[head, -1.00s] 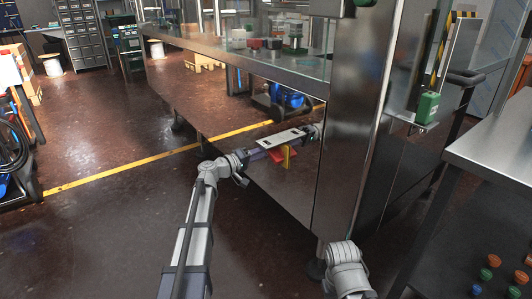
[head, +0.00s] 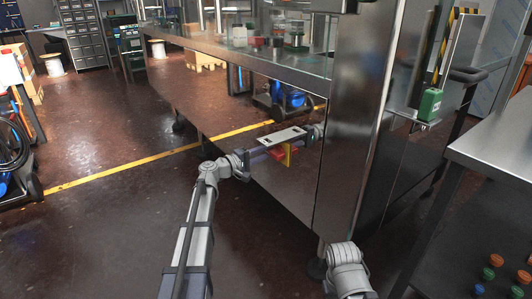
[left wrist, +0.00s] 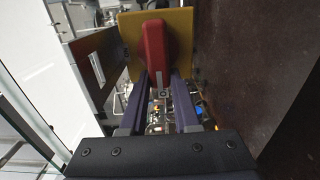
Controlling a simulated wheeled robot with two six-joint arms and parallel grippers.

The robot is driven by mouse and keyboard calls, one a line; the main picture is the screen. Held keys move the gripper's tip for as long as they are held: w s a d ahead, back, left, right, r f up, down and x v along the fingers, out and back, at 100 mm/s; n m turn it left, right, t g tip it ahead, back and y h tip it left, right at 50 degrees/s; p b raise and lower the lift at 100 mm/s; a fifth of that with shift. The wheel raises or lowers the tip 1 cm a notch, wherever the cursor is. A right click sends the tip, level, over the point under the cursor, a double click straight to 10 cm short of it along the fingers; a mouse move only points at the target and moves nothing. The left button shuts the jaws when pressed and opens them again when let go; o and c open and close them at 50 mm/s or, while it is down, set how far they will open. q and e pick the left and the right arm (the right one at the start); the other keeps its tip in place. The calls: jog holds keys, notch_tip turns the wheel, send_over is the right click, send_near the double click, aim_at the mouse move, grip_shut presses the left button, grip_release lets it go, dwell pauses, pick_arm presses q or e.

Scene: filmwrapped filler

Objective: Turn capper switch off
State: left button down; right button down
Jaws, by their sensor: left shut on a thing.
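The capper switch has a red handle (left wrist: 154,52) in front of a yellow plate (left wrist: 182,22) in the left wrist view. In the head view the red handle (head: 277,153) and the yellow plate (head: 290,154) show small at the lower side of the machine, partly covered by my gripper. My left gripper (left wrist: 159,80) is shut on the red handle, with one finger on each side of its near end. It also shows in the head view (head: 279,146), reaching in from the left. My right gripper is out of the picture.
The large steel machine (head: 355,130) stands close beside the left gripper. A steel table (head: 500,140) is at the right. The floor (head: 110,235) at the left front is clear.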

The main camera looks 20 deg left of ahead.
pick_arm(q)
jog(key=c, duration=0.6)
grip_release()
jog(key=shift+c, duration=0.2)
jog(key=v, duration=0.7)
jog(key=shift+s+a, duration=0.25)
jog(key=shift+s, duration=0.1)
